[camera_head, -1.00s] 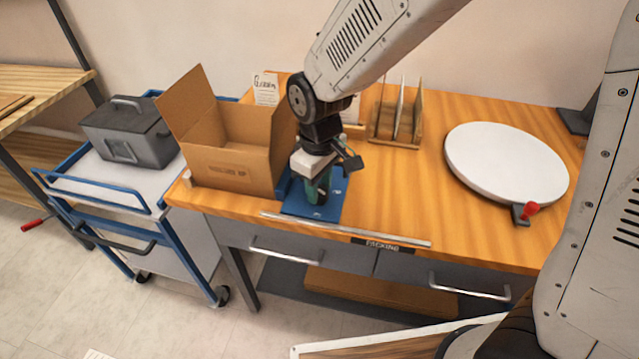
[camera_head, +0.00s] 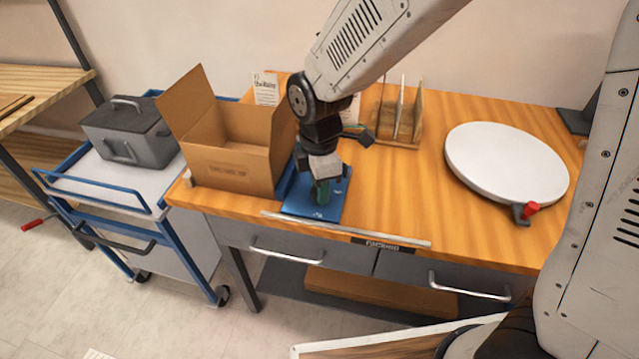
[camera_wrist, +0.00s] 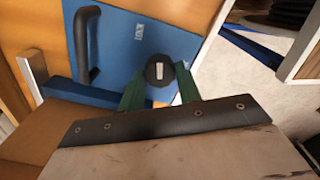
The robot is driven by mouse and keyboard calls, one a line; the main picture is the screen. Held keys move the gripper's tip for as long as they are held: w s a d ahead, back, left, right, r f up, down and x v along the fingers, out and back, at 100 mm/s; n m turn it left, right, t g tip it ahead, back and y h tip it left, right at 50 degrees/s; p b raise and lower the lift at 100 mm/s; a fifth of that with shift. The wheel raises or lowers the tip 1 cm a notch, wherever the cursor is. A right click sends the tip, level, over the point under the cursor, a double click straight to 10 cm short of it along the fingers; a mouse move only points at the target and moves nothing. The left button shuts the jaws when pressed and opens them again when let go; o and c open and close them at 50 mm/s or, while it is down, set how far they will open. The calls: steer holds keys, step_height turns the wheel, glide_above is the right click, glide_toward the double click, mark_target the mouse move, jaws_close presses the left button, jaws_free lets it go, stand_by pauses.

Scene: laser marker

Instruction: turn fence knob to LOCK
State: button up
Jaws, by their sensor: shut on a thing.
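The fence knob (camera_wrist: 160,71) is a dark round knob with a short white mark on top, seen in the wrist view on a blue plate (camera_wrist: 120,38). A small white label (camera_wrist: 139,32) on the plate seems to read LOCK, up and left of the knob. The white mark stands nearly upright in that view. My gripper (camera_wrist: 161,84) has its green fingers shut on the knob's two sides. In the head view my gripper (camera_head: 322,194) points down over the blue plate (camera_head: 300,208), and its fingers hide the knob there.
A black bar handle (camera_wrist: 84,45) stands on the plate beside the knob. An open cardboard box (camera_head: 228,166) is close on the left. A wooden rack (camera_head: 395,140) stands behind, and a white turntable (camera_head: 506,163) with a red knob (camera_head: 531,209) is right. Table between them is clear.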

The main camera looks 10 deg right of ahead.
steer(key=shift+n, duration=1.1)
steer(key=shift+r, duration=0.1)
steer(key=o, duration=1)
steer(key=shift+c, duration=0.2)
step_height(320, 180, up, 8)
steer(key=shift+f, duration=0.15)
